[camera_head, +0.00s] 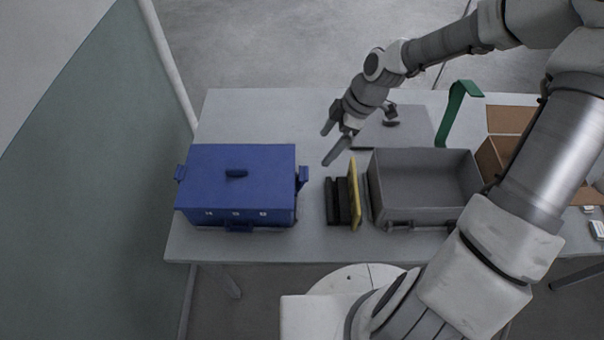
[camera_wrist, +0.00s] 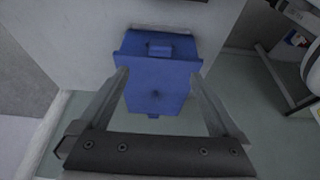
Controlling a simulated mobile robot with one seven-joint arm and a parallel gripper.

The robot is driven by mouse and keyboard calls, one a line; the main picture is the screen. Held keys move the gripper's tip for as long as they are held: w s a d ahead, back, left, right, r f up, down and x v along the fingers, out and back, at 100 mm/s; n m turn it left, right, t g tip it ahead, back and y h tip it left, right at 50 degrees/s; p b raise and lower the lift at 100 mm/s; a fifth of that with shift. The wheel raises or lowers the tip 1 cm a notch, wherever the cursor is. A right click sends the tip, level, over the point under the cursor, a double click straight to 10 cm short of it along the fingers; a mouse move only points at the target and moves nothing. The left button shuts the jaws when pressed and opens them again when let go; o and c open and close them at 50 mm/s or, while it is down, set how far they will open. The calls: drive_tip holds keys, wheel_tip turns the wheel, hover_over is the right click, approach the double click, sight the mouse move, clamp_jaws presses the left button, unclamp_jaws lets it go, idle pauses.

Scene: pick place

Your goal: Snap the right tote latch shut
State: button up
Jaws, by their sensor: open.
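A closed blue tote (camera_head: 215,165) with a small lid handle (camera_head: 237,173) stands at the left of the table. Its right latch (camera_head: 303,176) sticks out from the right end near the lid's edge, apart from the wall at its upper part. My gripper (camera_head: 328,146) is open and empty, above and to the right of that latch, clear of the tote.
Black upright pieces (camera_head: 337,201) and a yellow panel (camera_head: 353,193) stand right of the tote, beside a grey open bin (camera_head: 412,211). A green bent piece (camera_head: 453,112) stands behind the bin. A cardboard box (camera_head: 493,158) is farther right. The table behind the tote is clear.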

sight(306, 172)
drive_tip(key=b+x, duration=0.1)
drive_tip(key=x, duration=1.4)
drive_tip(key=shift+f, duration=0.35)
